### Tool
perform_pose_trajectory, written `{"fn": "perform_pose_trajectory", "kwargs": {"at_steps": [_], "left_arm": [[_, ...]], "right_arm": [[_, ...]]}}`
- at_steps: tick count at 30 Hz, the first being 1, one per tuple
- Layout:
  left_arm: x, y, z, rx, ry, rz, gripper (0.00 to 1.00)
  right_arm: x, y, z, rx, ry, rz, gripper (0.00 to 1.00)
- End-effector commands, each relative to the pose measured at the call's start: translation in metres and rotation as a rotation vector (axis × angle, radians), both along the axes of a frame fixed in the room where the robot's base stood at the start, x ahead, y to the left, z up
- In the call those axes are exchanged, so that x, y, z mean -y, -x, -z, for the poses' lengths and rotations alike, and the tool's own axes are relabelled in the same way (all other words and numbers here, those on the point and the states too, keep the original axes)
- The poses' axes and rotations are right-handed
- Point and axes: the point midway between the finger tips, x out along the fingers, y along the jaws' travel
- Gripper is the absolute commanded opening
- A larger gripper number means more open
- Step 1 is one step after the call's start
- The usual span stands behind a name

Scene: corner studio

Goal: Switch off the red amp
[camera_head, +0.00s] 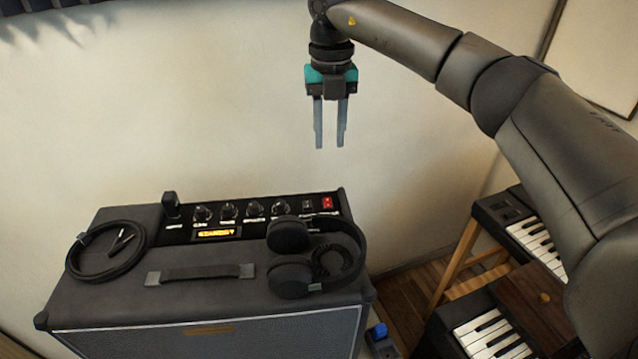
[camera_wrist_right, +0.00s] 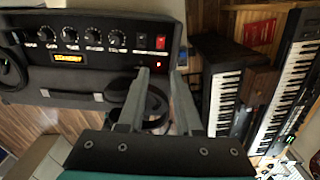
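The amp (camera_head: 215,305) is a dark grey and black cabinet, not red, against the wall. Its top panel has several knobs and a lit orange display (camera_head: 215,233) that seems to read "STANDBY". My right gripper (camera_head: 330,142) is open and empty, pointing down in the air above the panel's right end. It touches nothing. My left gripper is not in view.
Black headphones (camera_head: 290,278) lie on the amp's right side, close to the panel. A coiled cable (camera_head: 105,250) lies at the left, and a carry handle (camera_head: 200,273) lies between. Keyboards (camera_head: 490,335) stand to the right. The space above the red switch looks clear.

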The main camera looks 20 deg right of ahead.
Motion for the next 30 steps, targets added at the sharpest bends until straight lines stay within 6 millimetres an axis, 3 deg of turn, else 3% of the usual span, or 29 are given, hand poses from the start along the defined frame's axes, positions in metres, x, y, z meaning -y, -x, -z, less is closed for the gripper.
{"fn": "perform_pose_trajectory", "kwargs": {"at_steps": [5, 9, 14, 21, 30], "left_arm": [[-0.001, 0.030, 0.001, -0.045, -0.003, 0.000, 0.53], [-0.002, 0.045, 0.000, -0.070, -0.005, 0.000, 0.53], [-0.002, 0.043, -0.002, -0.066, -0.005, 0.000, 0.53], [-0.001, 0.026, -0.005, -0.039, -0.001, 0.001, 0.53], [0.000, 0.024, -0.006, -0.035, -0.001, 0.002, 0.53]], "right_arm": [[0.001, 0.001, 0.017, -0.004, 0.002, 0.000, 0.34], [0.000, 0.001, 0.045, -0.006, 0.001, 0.000, 0.34], [0.000, 0.002, 0.080, -0.005, 0.000, -0.001, 0.34], [0.000, 0.001, 0.127, -0.004, 0.000, 0.000, 0.34], [0.000, 0.000, 0.151, 0.000, 0.001, -0.002, 0.34]]}}
